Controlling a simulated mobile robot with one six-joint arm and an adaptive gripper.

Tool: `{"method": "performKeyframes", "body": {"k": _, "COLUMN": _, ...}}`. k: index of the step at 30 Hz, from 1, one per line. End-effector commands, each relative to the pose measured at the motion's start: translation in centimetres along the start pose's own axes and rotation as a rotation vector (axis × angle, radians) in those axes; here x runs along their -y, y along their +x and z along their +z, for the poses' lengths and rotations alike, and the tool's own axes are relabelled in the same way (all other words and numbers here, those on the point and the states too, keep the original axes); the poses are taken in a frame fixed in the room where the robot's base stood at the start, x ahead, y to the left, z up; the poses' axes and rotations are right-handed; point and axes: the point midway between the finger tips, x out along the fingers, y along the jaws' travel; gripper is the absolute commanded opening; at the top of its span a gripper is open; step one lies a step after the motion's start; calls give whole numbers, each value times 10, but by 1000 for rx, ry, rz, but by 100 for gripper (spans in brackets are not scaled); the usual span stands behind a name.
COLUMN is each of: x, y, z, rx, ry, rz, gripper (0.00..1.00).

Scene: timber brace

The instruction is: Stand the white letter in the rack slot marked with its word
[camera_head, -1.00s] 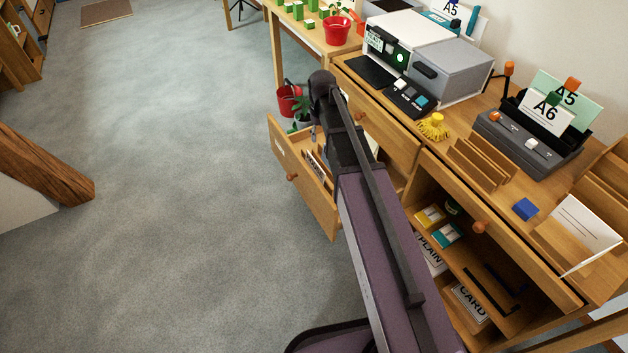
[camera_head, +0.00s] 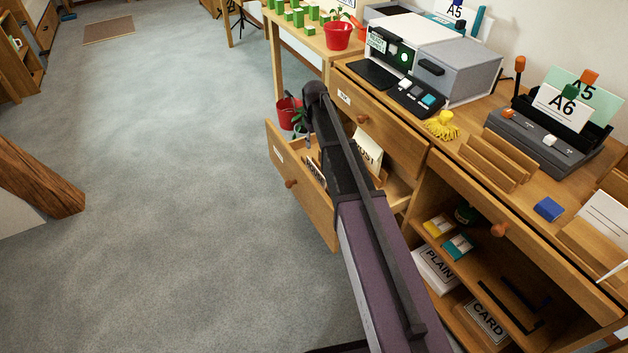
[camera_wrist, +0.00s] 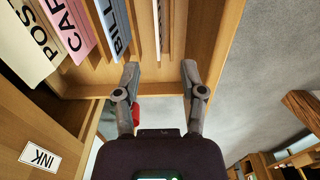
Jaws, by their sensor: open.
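A white letter marked POST (camera_wrist: 25,45) stands tilted in the open drawer, at the upper left of the wrist view; it also shows in the head view (camera_head: 368,150). Beside it are a pink card starting CAR (camera_wrist: 68,25), a blue card starting BILL (camera_wrist: 113,25) and a thin pale edge (camera_wrist: 157,25). My gripper (camera_wrist: 160,72) is open and empty, its fingers apart near the drawer's end wall, to the right of and below the letter. In the head view my arm hides most of the gripper. A wooden slotted rack (camera_head: 497,160) stands on the desk; no slot words are readable.
The drawer front (camera_head: 300,190) juts over open carpet. A closed drawer marked INK (camera_wrist: 40,157) lies close at left in the wrist view. A red pot (camera_head: 288,112) stands behind. A printer (camera_head: 440,60), yellow object (camera_head: 442,126) and blue block (camera_head: 548,208) occupy the desk.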

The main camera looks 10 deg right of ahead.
Motion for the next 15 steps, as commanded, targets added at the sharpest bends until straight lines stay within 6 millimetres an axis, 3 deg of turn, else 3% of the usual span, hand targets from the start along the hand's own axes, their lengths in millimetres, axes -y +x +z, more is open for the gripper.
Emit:
{"method": "performKeyframes", "body": {"k": 8, "x": 0, "y": 4, "z": 0, "rx": 0, "ry": 1, "rz": 0, "gripper": 53}}
{"method": "performKeyframes", "body": {"k": 15, "x": -1, "y": 20, "z": 0, "rx": 0, "ry": 2, "rz": 0, "gripper": 53}}
